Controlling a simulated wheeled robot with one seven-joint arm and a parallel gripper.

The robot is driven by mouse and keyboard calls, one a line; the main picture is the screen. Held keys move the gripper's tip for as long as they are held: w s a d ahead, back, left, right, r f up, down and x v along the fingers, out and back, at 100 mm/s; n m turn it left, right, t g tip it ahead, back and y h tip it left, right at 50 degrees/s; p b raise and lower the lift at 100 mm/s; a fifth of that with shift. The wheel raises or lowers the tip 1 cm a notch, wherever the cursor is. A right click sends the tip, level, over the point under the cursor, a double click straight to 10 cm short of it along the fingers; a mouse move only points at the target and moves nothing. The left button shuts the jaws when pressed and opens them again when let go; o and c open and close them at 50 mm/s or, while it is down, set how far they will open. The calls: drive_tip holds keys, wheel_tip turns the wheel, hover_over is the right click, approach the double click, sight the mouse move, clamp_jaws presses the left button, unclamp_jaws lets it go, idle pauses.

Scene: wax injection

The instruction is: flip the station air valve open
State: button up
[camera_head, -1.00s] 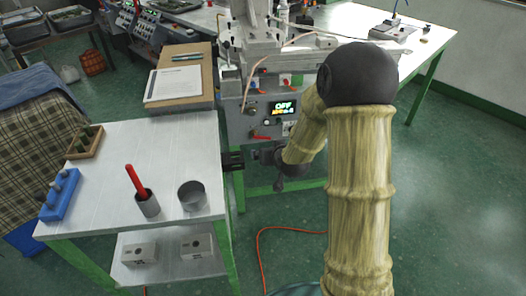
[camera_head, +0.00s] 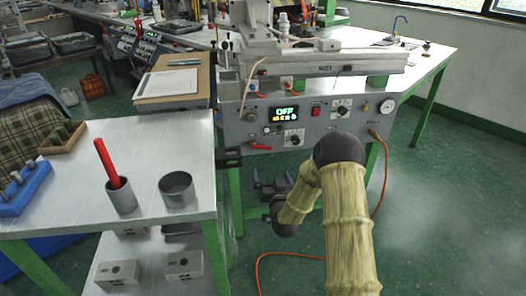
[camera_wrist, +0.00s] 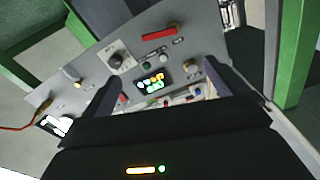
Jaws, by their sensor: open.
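The station's grey control panel (camera_head: 310,125) faces me in the head view. A red lever (camera_head: 260,146), which looks like the air valve, lies roughly level at its lower left, below the lit display reading OFF. In the wrist view the panel appears turned over, and the red lever (camera_wrist: 159,33) lies near the top, beyond the display (camera_wrist: 152,82). My gripper (camera_head: 271,184) is open and empty. In the head view it appears just below the panel's lower edge, under the lever. In the wrist view its fingers (camera_wrist: 162,74) spread on either side of the display, apart from the lever.
Knobs (camera_head: 293,138), a red switch (camera_head: 316,110) and a gauge (camera_head: 387,106) share the panel. A white table (camera_head: 140,160) on the left carries a metal cup (camera_head: 177,189) and a red-handled tool in a holder (camera_head: 121,196). An orange hose lies on the floor.

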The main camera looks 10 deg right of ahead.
sight(263, 148)
drive_tip(key=w+b, duration=0.3)
drive_tip(key=w, duration=1.4)
drive_tip(key=shift+w+a, duration=0.15)
drive_tip(key=shift+w, duration=0.05)
drive_tip(key=c, duration=1.4)
drive_tip(key=shift+r+n, duration=0.25)
drive_tip(key=shift+n, duration=0.55)
drive_tip(key=shift+r+n, duration=0.2)
drive_tip(key=shift+n, duration=0.6)
drive_tip(key=o, duration=1.4)
drive_tip(key=shift+s, duration=0.1)
